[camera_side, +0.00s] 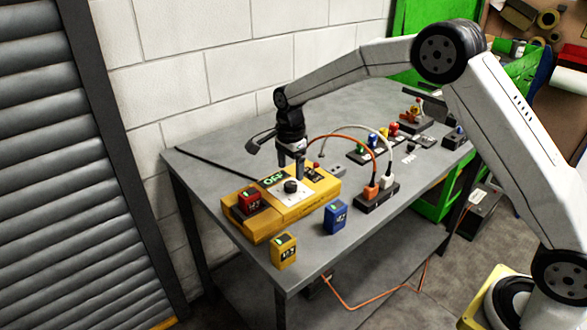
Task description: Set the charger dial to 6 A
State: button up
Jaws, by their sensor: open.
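The yellow charger (311,201) lies on the grey table near its left end. Its black dial (291,186) stands on a light panel on top; the dial's setting is too small to read. A green display (273,179) behind the dial seems to show "OFF". My gripper (290,164) points down just above and behind the dial. Its fingers look apart from the dial, though the gap is hard to judge. It is open and holds nothing visible.
A blue battery (335,217) and a yellow battery (284,250) stand in front of the charger. A power strip (377,195) with orange and white plugs is to the right, their cables arching behind it.

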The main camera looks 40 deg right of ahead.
aim_at(293, 185)
jog(key=shift+r, duration=1.55)
jog(key=shift+s+d+n, duration=0.1)
jog(key=shift+s+n, duration=0.3)
jog(key=s+n, duration=0.3)
jog(key=s, duration=0.1)
jog(key=s+d+n+t, duration=0.1)
jog(key=s+n, duration=0.4)
jog(key=s, duration=0.2)
jog(key=shift+s+d+f+n, duration=0.2)
jog(key=shift+s+n, duration=0.15)
jog(key=shift+n, duration=0.05)
jog(key=s+f+n+t, duration=0.1)
jog(key=s+f+n, duration=0.1)
jog(key=s+n, duration=0.6)
jog(key=s+d, duration=0.1)
jog(key=s, duration=0.5)
jog(key=shift+f+n+t, duration=0.3)
jog(key=shift+w, duration=0.1)
